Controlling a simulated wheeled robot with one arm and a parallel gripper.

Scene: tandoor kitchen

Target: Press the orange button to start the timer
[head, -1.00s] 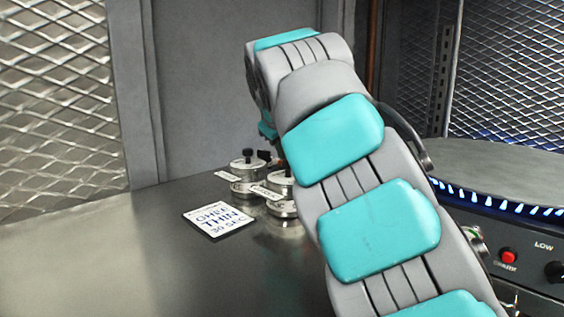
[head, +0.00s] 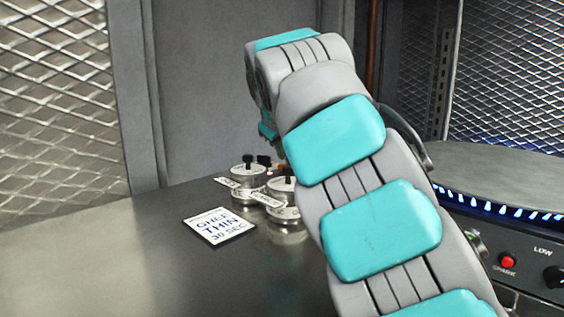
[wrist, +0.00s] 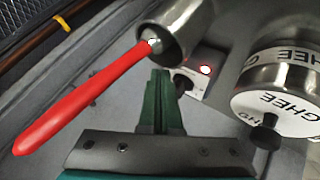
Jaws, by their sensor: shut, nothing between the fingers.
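A small pale box (wrist: 193,88) with a glowing red spot (wrist: 205,69) stands just beyond my gripper in the wrist view. I cannot tell whether this spot is the orange button or a lamp. A dark part on the box (wrist: 180,80) is partly covered by my gripper. My gripper (wrist: 160,78) is shut and empty, its green fingers together at the near left side of the box; contact is unclear. In the head view a small reddish glow (head: 269,173) shows behind the canisters, and my arm hides my fingers.
Metal ghee canisters (head: 248,178) (wrist: 285,85) with dark knobs stand right beside the box. A "GHEE THIN 30 SEC" card (head: 219,226) lies on the metal counter (head: 110,260). A red handle (wrist: 85,95) crosses the wrist view's left. A burner unit (head: 510,250) stands at right.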

